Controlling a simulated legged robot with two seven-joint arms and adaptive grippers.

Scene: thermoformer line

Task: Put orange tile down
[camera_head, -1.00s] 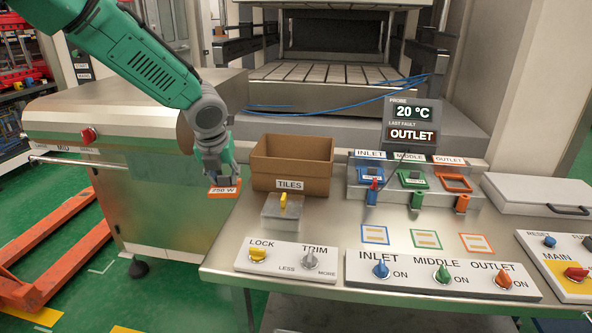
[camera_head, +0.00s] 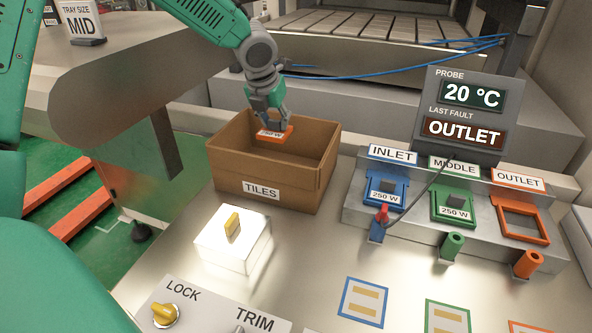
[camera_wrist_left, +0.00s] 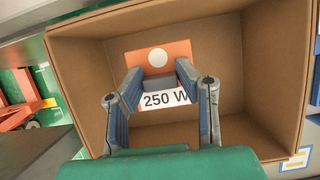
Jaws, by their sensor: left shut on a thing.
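The orange tile (camera_head: 274,133), with a white "250 W" label, is held by my left gripper (camera_head: 266,116) at the back part of the open cardboard box marked TILES (camera_head: 227,184). In the left wrist view, the fingers of my left gripper (camera_wrist_left: 157,92) close on both sides of the orange tile (camera_wrist_left: 160,58), with the box walls (camera_wrist_left: 80,75) around it and the box floor beyond. I cannot tell how far the tile is above the floor. My right gripper is not in view.
A small lit block with a yellow knob (camera_head: 232,228) stands in front of the box. To the right is a holder rack with a blue frame (camera_head: 398,190), a green frame (camera_head: 440,205) and an empty orange frame (camera_head: 545,234). The probe display (camera_head: 430,122) reads 20 °C and OUTLET.

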